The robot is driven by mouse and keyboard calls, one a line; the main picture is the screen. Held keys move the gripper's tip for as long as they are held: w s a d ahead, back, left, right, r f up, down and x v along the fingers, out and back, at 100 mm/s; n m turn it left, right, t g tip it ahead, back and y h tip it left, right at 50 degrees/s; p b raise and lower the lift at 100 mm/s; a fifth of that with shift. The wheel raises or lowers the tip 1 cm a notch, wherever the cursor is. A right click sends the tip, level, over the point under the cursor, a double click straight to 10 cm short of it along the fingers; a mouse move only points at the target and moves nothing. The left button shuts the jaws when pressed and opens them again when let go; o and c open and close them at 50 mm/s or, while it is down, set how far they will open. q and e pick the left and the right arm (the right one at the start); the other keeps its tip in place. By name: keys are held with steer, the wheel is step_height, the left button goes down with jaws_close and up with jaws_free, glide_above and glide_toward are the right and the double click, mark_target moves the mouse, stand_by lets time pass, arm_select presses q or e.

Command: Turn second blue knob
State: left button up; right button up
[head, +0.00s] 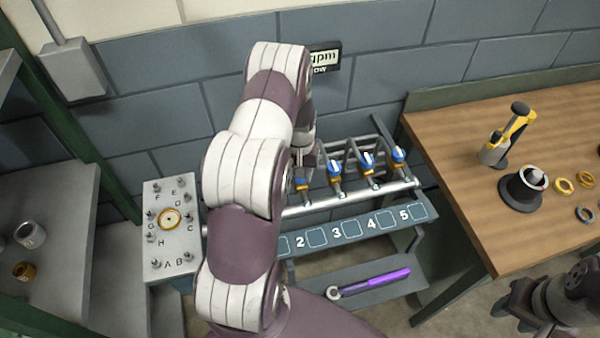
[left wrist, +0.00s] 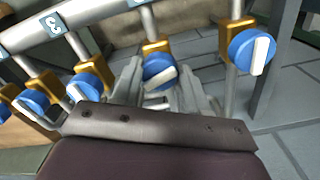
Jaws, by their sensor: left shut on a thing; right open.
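A row of blue knobs on brass valve bodies runs along a pipe above a numbered strip (head: 350,229). The second blue knob (head: 302,184) shows just below my left gripper (head: 308,168), above the label 2. In the left wrist view this knob (left wrist: 159,66) sits between the two grey fingers of my left gripper (left wrist: 160,92), which is shut on it. Its white handle lies at a slant. The first knob (left wrist: 252,50) is to the right in that view; my left arm hides it in the head view. My right gripper (head: 514,298) is open and empty at the lower right.
Other blue knobs (head: 335,166) stand to the right, close to my left gripper. A purple-handled tool (head: 375,283) lies on a low shelf. A wooden table (head: 450,150) with a yellow-black tool (head: 515,130) is at right. A lettered panel (head: 170,240) stands at left.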

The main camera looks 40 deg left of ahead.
arm_select(q)
steer(key=shift+w+a+r+m+b, duration=0.1)
steer(key=shift+m+b, duration=0.1)
steer(key=shift+m, duration=0.7)
steer(key=shift+w+r+m+b, duration=0.1)
steer(key=shift+m+b, duration=0.05)
steer(key=shift+m, duration=0.75)
steer(key=o, duration=1.1)
steer(key=shift+c, duration=0.2)
steer(key=shift+f, duration=0.15)
step_height(320, 180, up, 13)
steer(key=b, duration=0.3)
steer(key=shift+f, duration=0.15)
